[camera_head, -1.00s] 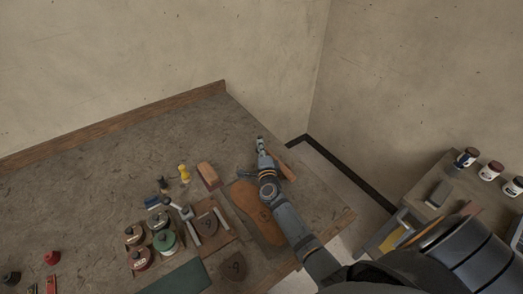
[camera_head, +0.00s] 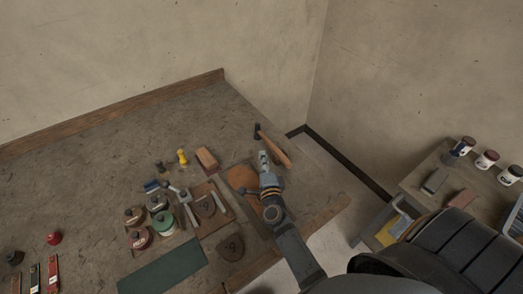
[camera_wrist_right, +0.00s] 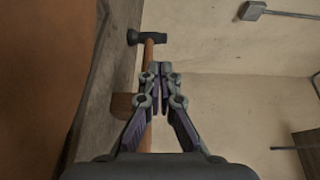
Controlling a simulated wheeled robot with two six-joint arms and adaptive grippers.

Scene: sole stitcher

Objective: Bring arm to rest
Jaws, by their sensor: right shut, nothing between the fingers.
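My right gripper (camera_head: 263,156) is over the right part of the workbench (camera_head: 80,160) in the head view, with its arm coming up from the lower right. Its fingers are closed together and hold nothing; they also show shut in the right wrist view (camera_wrist_right: 160,70). A hammer (camera_head: 273,146) with a wooden handle lies at the bench's right edge, just beyond the fingertips. In the wrist view the hammer (camera_wrist_right: 147,39) shows behind the fingers, its handle partly hidden by them. My left gripper is not in view.
A brown leather sole (camera_head: 241,178) lies partly under my right arm. Spools and jars (camera_head: 164,221), a brush (camera_head: 157,186), a wooden block (camera_head: 206,158) and a green mat (camera_head: 165,268) are on the bench. A side cart (camera_head: 440,165) with jars stands at right.

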